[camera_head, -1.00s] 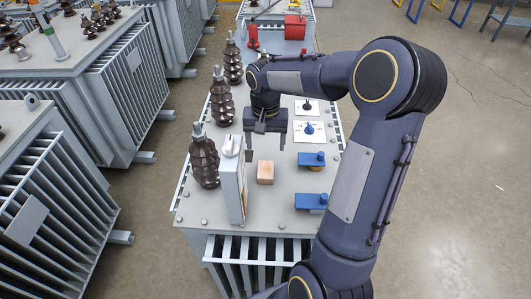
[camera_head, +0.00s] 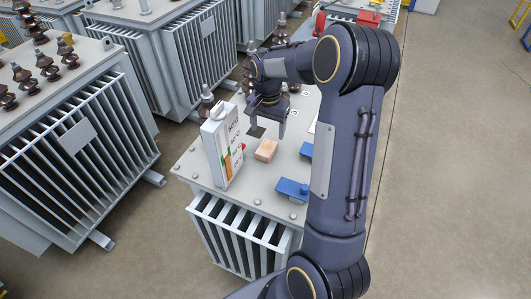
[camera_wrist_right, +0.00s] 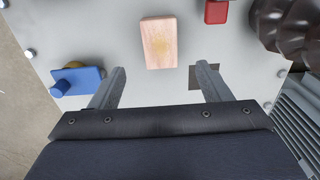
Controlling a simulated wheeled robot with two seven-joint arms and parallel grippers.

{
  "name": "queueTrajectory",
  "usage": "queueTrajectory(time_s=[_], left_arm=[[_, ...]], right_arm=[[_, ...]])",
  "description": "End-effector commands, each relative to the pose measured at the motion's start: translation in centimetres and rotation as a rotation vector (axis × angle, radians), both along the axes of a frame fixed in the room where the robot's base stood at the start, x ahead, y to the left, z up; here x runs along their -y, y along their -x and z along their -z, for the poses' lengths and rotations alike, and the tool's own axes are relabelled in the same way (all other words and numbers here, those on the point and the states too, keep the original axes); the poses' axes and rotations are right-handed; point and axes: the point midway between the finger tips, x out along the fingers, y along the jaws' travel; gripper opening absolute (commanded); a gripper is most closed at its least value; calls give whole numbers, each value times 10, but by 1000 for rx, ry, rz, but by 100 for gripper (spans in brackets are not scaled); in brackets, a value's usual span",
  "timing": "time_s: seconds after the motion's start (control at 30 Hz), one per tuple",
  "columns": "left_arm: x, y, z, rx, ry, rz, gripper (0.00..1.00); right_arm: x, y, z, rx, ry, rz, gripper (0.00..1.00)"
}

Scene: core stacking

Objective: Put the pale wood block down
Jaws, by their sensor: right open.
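The pale wood block (camera_head: 266,150) lies on the grey top of the transformer (camera_head: 262,196), just right of the white gauge box. In the right wrist view the block (camera_wrist_right: 159,43) lies beyond the fingertips, roughly in line with the gap between them, and touches neither. My right gripper (camera_head: 268,131) is open and empty, behind the block in the head view. The right wrist view shows its two fingers (camera_wrist_right: 161,73) spread wide. A dark square patch (camera_wrist_right: 205,77) lies on the top, partly hidden by one finger. My left gripper is out of view.
A white gauge box (camera_head: 222,148) stands left of the block. Blue valve parts (camera_head: 292,188) sit to its right; one also shows in the wrist view (camera_wrist_right: 78,81). A brown ribbed insulator (camera_head: 206,103) stands behind the box. Other transformers fill the left; open floor lies right.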

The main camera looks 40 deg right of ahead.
Motion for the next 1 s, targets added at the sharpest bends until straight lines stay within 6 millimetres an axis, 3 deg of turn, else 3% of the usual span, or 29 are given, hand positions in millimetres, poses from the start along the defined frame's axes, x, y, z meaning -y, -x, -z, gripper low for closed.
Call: queueTrajectory(time_s=[0.5, 0.8, 1.0], left_arm=[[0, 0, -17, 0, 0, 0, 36], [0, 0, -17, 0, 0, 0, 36], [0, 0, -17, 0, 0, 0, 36]], right_arm=[[0, 0, 66, -3, -2, 0, 71], [0, 0, 73, 0, 0, -1, 71], [0, 0, 73, 0, 0, -1, 46]])
